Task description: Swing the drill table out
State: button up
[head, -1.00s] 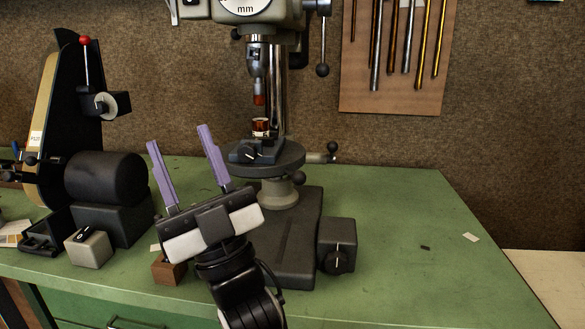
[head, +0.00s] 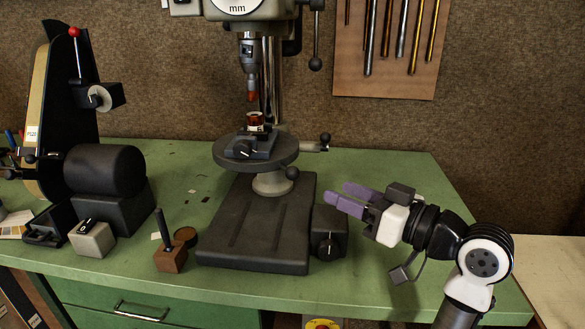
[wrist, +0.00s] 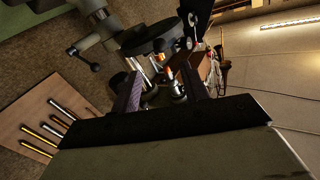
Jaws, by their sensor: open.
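The drill table (head: 228,153) is a round dark plate on the drill press column. It carries a small dark vise (head: 252,145) holding a red-brown and white piece (head: 256,121) under the drill chuck (head: 248,62). A clamp handle with a dark knob (head: 325,138) sticks out to the right of the table, and another dark knob (head: 292,173) sits below it. My gripper (head: 345,196) is open and empty, right of the table and lower in the picture, its purple fingers pointing left. In the wrist view, the drill press shows beyond the fingers (wrist: 160,93).
The press base (head: 255,225) stands on the green bench (head: 400,175), with a switch box (head: 328,233) at its right, near my gripper. A belt sander (head: 105,175) is at the left. A wooden block with a peg (head: 170,258) is at the front. Rods hang on a board (head: 385,45).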

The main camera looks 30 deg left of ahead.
aim_at(298, 175)
jog(key=a+p, duration=0.1)
jog(key=a, duration=0.3)
jog(key=w+a+p, duration=0.1)
jog(key=a, duration=0.3)
jog(key=w+a+p, duration=0.1)
jog(key=a, duration=0.3)
jog(key=shift+w, duration=0.1)
grip_shut()
